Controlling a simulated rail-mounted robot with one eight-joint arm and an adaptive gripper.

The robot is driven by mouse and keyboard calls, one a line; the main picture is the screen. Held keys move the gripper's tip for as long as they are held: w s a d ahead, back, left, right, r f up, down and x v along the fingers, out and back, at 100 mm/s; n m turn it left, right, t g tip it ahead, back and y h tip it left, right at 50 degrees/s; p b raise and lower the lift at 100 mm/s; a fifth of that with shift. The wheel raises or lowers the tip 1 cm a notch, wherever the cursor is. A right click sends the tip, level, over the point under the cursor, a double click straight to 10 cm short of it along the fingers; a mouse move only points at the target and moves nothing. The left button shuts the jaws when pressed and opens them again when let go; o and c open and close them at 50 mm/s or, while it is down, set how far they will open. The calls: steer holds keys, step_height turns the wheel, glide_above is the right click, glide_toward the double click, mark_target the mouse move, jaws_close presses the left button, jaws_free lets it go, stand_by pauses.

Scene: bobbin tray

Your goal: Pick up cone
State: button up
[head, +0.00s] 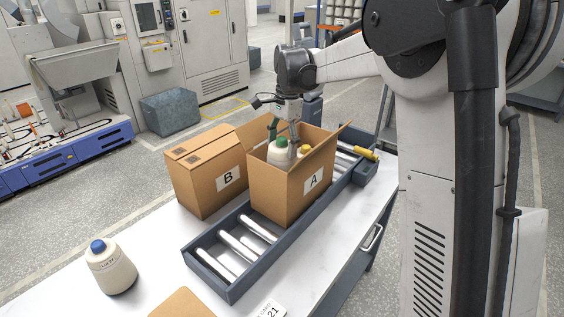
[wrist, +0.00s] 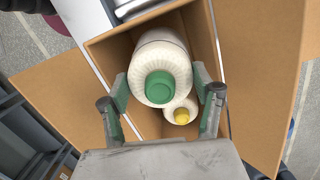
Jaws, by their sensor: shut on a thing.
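My gripper (head: 283,135) reaches down into the open cardboard box A (head: 290,196). It is shut on a cream yarn cone with a green top (head: 281,152). In the wrist view the fingers sit on either side of this green-topped cone (wrist: 161,56). A smaller-looking cone with a yellow top (wrist: 181,112) is beside it in the same box, and its top also shows in the head view (head: 304,151). The lower parts of both cones are hidden by the box walls. Another cream cone with a blue top (head: 110,271) stands upright on the white table.
Box A stands on a roller conveyor (head: 232,246) with its flaps open. Closed box B (head: 203,179) stands close to its left. A label card reading 21 (head: 269,309) lies at the table's front. The white table (head: 165,250) is clear between the blue-topped cone and conveyor.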

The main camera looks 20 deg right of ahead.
step_height(320, 180, up, 19)
steer(key=shift+b, duration=0.4)
steer(key=s+a, duration=0.8)
steer(key=a, duration=0.4)
steer(key=shift+s, duration=0.3)
stand_by(0.7)
